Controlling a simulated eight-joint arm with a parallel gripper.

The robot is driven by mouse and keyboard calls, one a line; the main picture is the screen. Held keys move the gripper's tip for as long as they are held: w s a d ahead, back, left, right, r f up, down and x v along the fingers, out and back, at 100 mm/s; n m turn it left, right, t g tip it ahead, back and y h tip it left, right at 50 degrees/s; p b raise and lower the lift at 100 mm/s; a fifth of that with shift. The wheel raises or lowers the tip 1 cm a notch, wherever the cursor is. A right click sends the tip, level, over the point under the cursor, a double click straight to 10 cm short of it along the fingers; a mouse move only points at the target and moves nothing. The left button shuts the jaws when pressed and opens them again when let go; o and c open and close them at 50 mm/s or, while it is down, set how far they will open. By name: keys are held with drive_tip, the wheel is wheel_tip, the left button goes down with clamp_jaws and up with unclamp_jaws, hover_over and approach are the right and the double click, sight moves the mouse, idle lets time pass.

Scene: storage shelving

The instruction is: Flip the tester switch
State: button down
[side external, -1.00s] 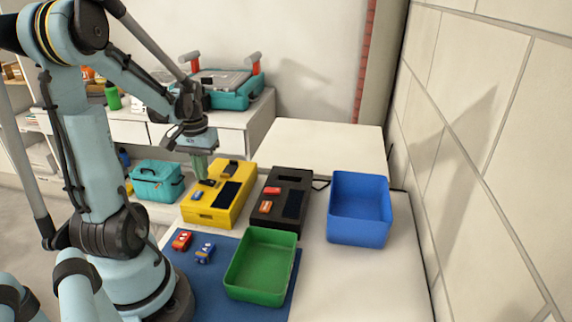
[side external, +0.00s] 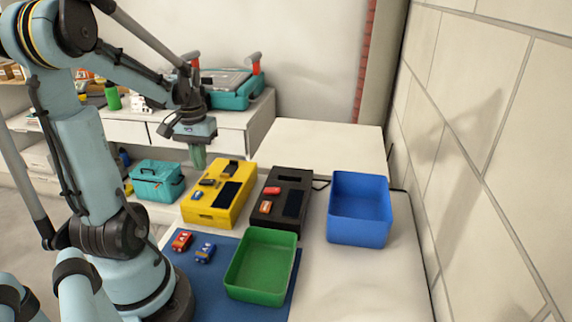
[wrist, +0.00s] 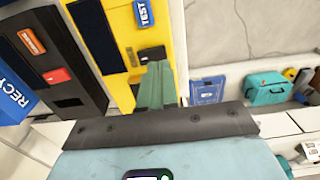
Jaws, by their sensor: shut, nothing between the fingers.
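The yellow tester box (side external: 213,217) lies on the white table, with a dark panel (side external: 229,193), a blue label and small dark parts on its top. In the wrist view the yellow tester (wrist: 115,82) bears a blue TEST label (wrist: 143,14) and a dark raised block (wrist: 152,54). I cannot tell which dark part is the switch, or its position. My gripper (side external: 198,160) is shut and empty, its green fingers pointing down near the tester's back left end. In the wrist view the fingers (wrist: 158,85) hide part of the tester top.
A black box (side external: 290,176) stands right of the tester. A green bin (side external: 262,265) and red and blue battery-like pieces (side external: 182,241) (side external: 205,253) lie in front. A blue bin (side external: 360,207) is at the right. A teal toolbox (side external: 157,182) is at the left.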

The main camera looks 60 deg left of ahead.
drive_tip(key=shift+r, duration=1.85)
